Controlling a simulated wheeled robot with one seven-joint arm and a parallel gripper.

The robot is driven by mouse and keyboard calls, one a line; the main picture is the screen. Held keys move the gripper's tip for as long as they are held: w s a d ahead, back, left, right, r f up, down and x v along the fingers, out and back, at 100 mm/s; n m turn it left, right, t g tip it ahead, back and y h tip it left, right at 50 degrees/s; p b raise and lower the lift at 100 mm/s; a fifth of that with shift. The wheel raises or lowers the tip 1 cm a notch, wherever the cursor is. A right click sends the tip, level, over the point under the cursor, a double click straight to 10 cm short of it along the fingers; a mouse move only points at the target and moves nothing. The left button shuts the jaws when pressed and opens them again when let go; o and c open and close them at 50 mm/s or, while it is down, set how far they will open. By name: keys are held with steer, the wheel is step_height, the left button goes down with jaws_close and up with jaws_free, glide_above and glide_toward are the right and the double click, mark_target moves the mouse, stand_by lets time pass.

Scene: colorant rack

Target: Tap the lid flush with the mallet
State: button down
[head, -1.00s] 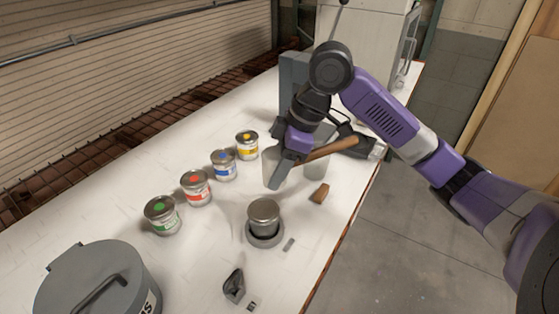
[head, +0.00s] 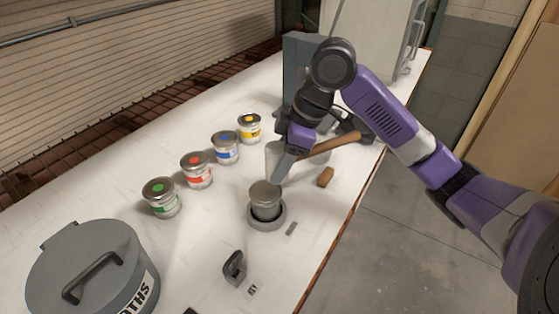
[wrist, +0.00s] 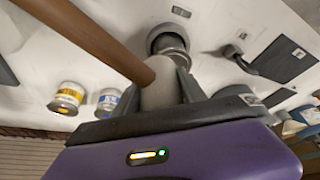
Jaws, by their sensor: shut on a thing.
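My gripper (head: 281,176) is shut on the mallet, whose brown wooden handle (head: 335,144) sticks out to the right in the head view. In the wrist view the handle (wrist: 105,45) runs from the upper left to a pale grey cylinder (wrist: 162,92) between the fingers, which looks like the mallet's head. A metal can with a grey lid (head: 265,189) stands upright in a dark round holder (head: 268,220). My fingertips are just behind and above the lid, slightly to its right. I cannot tell whether they touch, or how level the lid sits. The can also shows in the wrist view (wrist: 168,42).
Green (head: 161,196), red (head: 197,170), blue (head: 225,148) and yellow (head: 249,128) cans stand in a row at left. A large grey lidded bin (head: 92,270) stands front left. A wooden block (head: 326,177) and a dark clip-like piece (head: 234,267) lie on the table.

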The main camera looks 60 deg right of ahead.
steer(key=shift+f, duration=0.1)
steer(key=shift+f+b, duration=1)
steer(key=shift+f, duration=0.25)
step_height(320, 180, up, 5)
steer(key=p, duration=0.4)
steer(key=shift+r, duration=0.15)
steer(key=shift+f, duration=0.25)
